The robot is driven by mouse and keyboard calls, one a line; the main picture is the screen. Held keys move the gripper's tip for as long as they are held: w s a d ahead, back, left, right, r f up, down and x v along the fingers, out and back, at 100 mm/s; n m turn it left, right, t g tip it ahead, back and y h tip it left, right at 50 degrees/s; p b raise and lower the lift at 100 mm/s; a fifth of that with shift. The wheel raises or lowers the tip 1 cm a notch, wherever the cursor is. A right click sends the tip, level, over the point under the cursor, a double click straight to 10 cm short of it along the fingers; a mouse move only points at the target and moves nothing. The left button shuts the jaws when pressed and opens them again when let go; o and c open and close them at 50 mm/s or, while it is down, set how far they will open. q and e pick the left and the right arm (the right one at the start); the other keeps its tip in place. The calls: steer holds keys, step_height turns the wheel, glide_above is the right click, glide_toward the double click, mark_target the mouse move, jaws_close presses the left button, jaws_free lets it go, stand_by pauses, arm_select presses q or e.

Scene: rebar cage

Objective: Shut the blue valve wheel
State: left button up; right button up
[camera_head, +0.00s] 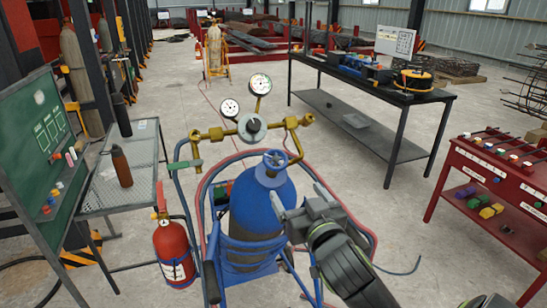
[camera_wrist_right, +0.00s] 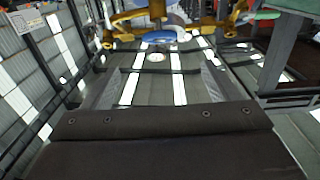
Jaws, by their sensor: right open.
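The blue valve wheel (camera_head: 275,157) sits on top of a blue gas cylinder (camera_head: 262,205) that stands upright in a blue cart. A brass regulator with two round gauges (camera_head: 252,124) rises just behind the wheel. My right gripper (camera_head: 299,198) is open and empty, to the right of the cylinder and lower in the picture than the wheel. It appears apart from the wheel. In the right wrist view a blue round part (camera_wrist_right: 160,37), likely the wheel, shows near the top below brass fittings (camera_wrist_right: 157,12). My left gripper is not in view.
A mesh table (camera_head: 115,190) with a brown bottle (camera_head: 122,167) stands left, beside a green board (camera_head: 45,140). A black workbench (camera_head: 350,72) and a red rack (camera_head: 470,185) stand right. Hoses loop around the cart.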

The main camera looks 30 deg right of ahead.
mark_target(275, 160)
steer(key=x, duration=1.7)
steer(key=shift+w+d+f+b, duration=0.1)
steer(key=shift+w+d+b, duration=0.1)
steer(key=shift+b, duration=0.15)
steer(key=c, duration=1)
